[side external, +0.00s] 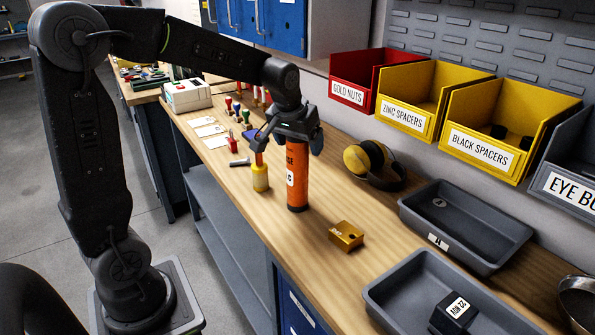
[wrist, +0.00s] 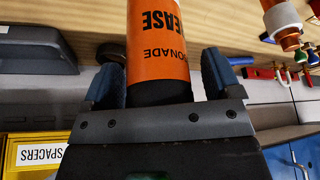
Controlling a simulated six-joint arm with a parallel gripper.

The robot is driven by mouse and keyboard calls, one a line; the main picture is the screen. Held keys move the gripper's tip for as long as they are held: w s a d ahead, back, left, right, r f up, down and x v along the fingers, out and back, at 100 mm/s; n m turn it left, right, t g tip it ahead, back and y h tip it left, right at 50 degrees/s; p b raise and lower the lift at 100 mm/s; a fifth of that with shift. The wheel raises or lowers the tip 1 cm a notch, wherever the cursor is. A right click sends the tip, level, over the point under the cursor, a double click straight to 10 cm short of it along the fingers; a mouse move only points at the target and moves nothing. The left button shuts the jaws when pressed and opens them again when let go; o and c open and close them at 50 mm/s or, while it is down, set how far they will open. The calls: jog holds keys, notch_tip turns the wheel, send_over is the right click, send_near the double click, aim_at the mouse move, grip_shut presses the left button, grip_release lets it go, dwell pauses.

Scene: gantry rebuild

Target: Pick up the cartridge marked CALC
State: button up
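An orange cartridge (side external: 297,182) with a black lower rim stands upright on the bench. Its label is partly hidden; in the side view I read "SE" and a "C" on a white patch. In the wrist view the cartridge (wrist: 158,45) shows "EASE" and "ONADE", upside down, and I cannot read CALC. My gripper (side external: 297,138) is over its top, pointing down. In the wrist view my gripper's blue-grey fingers (wrist: 160,80) stand either side of the cartridge, with a gap visible at the right finger, so it looks open around it.
A brass block (side external: 346,236) lies in front, and earmuffs (side external: 372,162) lie to the right. A grey tray (side external: 466,256) is at right, another tray (side external: 392,276) nearer. Bins, including a red one (side external: 350,94), hang behind.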

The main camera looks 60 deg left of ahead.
jog(key=shift+r, duration=0.1)
grip_shut()
dwell(0.5)
